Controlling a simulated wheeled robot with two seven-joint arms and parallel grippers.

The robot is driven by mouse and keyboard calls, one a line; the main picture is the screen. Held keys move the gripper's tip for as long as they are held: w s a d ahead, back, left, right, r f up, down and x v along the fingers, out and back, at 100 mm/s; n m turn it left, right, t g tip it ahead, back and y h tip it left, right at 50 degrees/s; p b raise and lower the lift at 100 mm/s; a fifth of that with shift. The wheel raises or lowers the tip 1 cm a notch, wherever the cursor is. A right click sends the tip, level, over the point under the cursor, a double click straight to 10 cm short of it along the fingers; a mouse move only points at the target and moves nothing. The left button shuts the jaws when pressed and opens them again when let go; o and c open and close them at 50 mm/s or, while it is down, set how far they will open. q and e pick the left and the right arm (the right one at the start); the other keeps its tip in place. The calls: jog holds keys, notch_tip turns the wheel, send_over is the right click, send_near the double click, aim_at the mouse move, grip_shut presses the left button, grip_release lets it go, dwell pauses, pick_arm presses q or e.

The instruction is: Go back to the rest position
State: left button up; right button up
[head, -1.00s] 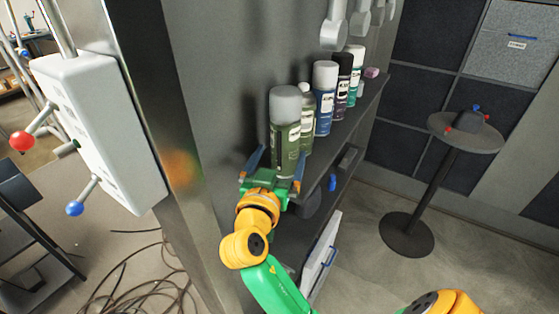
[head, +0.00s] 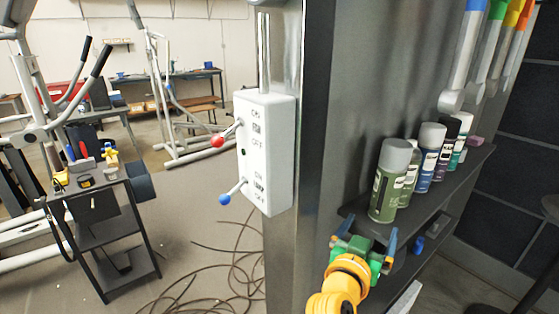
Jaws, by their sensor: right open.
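My right gripper (head: 365,247) shows in the head view at the lower right, with a green body, blue fingertips and a yellow wrist. Its fingers are apart and nothing shows between them. It is just in front of and below the green spray can (head: 390,181), which stands upright on the shelf. My left gripper is out of view.
Several cans and bottles stand in a row on the dark shelf (head: 463,171). Tools hang above them. A white switch box (head: 266,150) with red and blue levers is on the panel's left. A black cart (head: 110,232) and cables (head: 225,262) occupy the floor at left.

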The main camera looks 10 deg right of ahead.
jog(key=s+a+f+n+g+y, duration=0.2)
jog(key=s+f+n+y, duration=0.15)
jog(key=f, duration=0.55)
jog(key=s+a+f+n+g+y, duration=0.1)
jog(key=s+a+f+n+y, duration=0.2)
jog(key=f, duration=0.5)
jog(key=s+a+f+n+g+y, duration=0.25)
jog(key=s+f, duration=0.25)
jog(key=s, duration=0.3)
jog(key=s+a+f+n+g+y, duration=0.2)
jog(key=s+a+f+g+y, duration=0.15)
jog(key=s, duration=0.35)
notch_tip(320, 180, down, 17)
jog(key=s, duration=0.3)
jog(key=s+d+f+g, duration=0.1)
jog(key=s+f, duration=0.8)
jog(key=s, duration=0.2)
jog(key=shift+s+d+f+g, duration=0.2)
jog(key=shift+s+f+g, duration=0.1)
jog(key=shift+g, duration=0.1)
